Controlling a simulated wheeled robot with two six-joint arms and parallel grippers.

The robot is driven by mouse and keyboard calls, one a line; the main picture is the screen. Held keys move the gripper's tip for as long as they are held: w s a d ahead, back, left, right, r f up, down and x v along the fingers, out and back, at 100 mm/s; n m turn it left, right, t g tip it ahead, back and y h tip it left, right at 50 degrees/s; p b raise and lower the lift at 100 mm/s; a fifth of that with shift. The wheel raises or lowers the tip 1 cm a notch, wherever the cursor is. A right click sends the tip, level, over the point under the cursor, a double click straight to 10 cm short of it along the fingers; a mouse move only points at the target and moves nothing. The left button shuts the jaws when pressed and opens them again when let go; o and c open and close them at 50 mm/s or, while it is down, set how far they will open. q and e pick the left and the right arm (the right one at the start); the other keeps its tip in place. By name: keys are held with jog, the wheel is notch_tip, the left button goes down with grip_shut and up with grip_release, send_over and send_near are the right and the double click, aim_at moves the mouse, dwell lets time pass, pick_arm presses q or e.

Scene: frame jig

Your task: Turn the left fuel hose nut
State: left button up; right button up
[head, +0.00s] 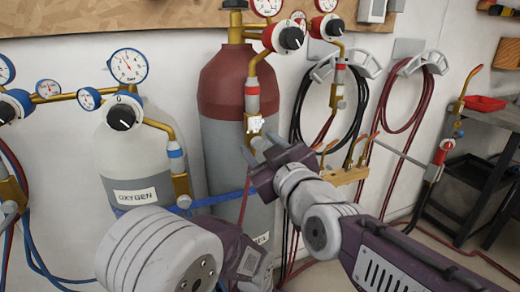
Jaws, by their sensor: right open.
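The left fuel regulator has a black-faced red knob (284,37). A pale, faceted nut (256,124) sits at the lower end of that fitting, in front of the red and grey fuel cylinder (222,85). My right gripper (252,150) is open just below the nut, its fingers pointing up and left. I see no contact with the nut, but the depth gap is hard to tell. My left arm shows at the bottom left; its jaws do not show.
A white oxygen cylinder (140,165) with gauges stands at left. A blue strap (215,199) crosses the cylinders. Coiled hoses (408,100) hang on the wall to the right. A dark bench (490,120) stands at far right.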

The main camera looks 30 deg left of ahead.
jog(key=shift+w+a, duration=0.2)
jog(key=shift+a, duration=0.05)
grip_shut()
jog(key=m+b, duration=0.1)
jog(key=m, duration=0.4)
jog(key=m+b, duration=0.1)
jog(key=m, duration=0.3)
jog(key=shift+w+d+f+m, duration=0.1)
jog(key=shift+m, duration=0.2)
jog(key=m+b, duration=0.1)
jog(key=m, duration=0.5)
jog(key=shift+b, duration=0.35)
jog(key=m, duration=0.6)
jog(key=shift+m+b, duration=0.3)
jog(key=shift+b, duration=0.1)
